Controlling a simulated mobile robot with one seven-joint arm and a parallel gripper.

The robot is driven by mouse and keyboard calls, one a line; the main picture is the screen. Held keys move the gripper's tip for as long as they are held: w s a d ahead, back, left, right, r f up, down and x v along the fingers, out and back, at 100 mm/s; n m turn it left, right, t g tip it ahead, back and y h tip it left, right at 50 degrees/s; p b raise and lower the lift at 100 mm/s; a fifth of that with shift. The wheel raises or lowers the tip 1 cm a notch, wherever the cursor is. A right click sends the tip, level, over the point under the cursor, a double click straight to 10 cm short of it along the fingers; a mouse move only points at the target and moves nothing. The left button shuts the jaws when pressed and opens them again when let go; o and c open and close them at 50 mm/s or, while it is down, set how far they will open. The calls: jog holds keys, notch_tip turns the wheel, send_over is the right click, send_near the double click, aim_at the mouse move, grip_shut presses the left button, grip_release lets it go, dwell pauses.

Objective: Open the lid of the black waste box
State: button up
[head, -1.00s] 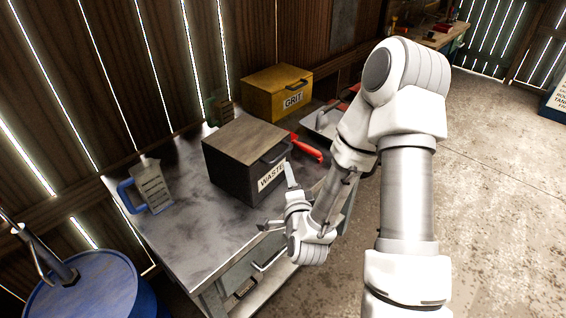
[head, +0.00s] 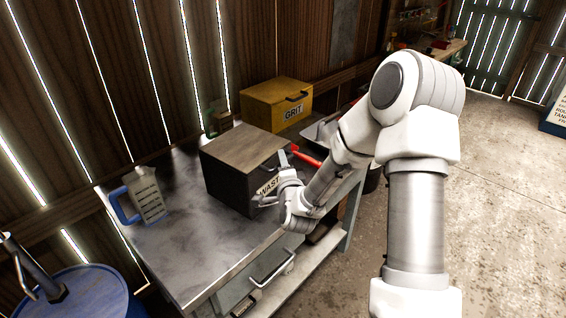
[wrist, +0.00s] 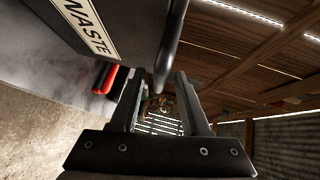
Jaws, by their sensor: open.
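The black waste box (head: 227,182) stands on the metal workbench with its brown-topped lid (head: 243,147) shut. Its WASTE label (head: 268,187) is partly hidden by my gripper in the head view. My gripper (head: 271,179) is open at the box's front face, one finger above the other. In the wrist view, a dark bar (wrist: 171,45), which looks like the lid's handle, reaches down to between my fingertips (wrist: 159,75). I cannot tell whether they touch it.
A yellow GRIT box (head: 275,106) stands behind the waste box. A red-handled tool (head: 306,157) lies to its right. A clear jug with a blue handle (head: 143,197) stands at the left. A blue drum (head: 85,295) is at the lower left. The front of the workbench (head: 200,250) is bare.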

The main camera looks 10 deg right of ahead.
jog(key=shift+w, duration=0.45)
grip_shut()
dwell(1.2)
